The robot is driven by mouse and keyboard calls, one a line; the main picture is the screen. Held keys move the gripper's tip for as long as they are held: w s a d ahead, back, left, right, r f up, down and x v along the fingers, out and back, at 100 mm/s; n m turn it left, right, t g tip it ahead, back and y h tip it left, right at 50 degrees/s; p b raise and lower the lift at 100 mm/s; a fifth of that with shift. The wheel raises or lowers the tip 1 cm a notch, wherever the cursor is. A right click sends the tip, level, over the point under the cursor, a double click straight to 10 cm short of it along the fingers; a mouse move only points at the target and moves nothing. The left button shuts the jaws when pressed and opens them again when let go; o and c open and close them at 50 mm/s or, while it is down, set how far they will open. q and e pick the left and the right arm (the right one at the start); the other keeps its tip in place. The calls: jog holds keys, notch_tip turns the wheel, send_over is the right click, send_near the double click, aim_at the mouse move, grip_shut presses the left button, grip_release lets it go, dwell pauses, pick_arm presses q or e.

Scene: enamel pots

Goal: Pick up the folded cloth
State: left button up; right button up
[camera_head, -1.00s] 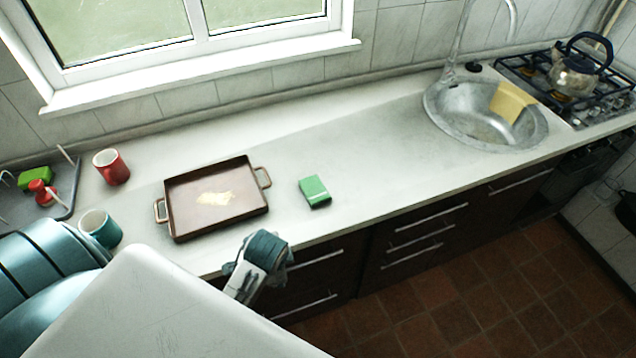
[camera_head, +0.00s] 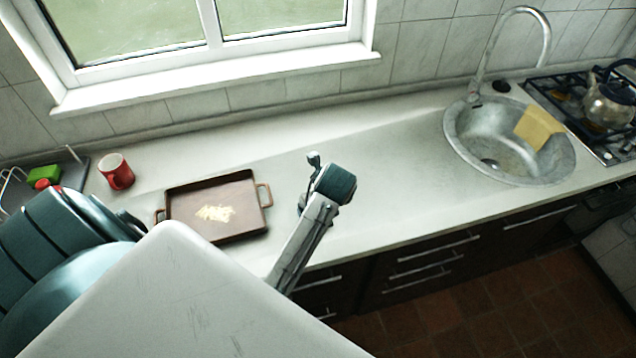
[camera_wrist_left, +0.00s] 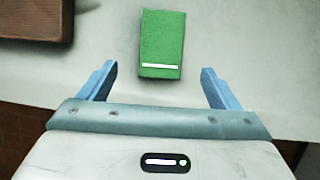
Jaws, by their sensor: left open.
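The folded cloth (camera_wrist_left: 162,44) is a small green block-like bundle with a white stripe near its closer edge. In the left wrist view it lies on the pale counter, straight ahead and between the lines of the two fingers. My left gripper (camera_wrist_left: 158,72) is open, its blue fingers spread to either side of the cloth's near end, with nothing gripped. In the head view my left gripper (camera_head: 312,182) is over the counter, right of the brown tray, and hides the cloth. My right gripper is not in view.
The brown tray (camera_head: 181,229) with pale scraps in it stands just left of my gripper. A red mug (camera_head: 116,171) is at the back left. The sink (camera_head: 462,150) with a yellow cloth (camera_head: 538,127) is right, beside the stove and kettle (camera_head: 608,103). Counter between gripper and sink is clear.

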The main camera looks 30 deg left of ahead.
pick_arm(q)
jog(key=shift+x, duration=1.1)
jog(key=shift+w+a+f+p, duration=0.25)
jog(key=shift+f+p, duration=0.2)
jog(key=shift+p, duration=0.05)
jog(key=p+x, duration=0.1)
jog(key=x, duration=0.2)
jog(key=shift+w+f+p, duration=0.1)
jog(key=shift+w+p, duration=0.05)
jog(key=shift+p, duration=0.15)
jog(key=shift+w+a+f, duration=0.15)
jog(key=shift+a+f, duration=0.15)
jog(key=shift+f, duration=0.25)
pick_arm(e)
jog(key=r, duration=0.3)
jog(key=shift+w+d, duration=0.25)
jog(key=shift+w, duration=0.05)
pick_arm(q)
jog(key=shift+d, duration=0.1)
jog(key=shift+f, duration=0.25)
jog(key=shift+c, duration=0.3)
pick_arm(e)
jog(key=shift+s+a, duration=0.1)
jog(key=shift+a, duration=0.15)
pick_arm(q)
jog(key=c, duration=1)
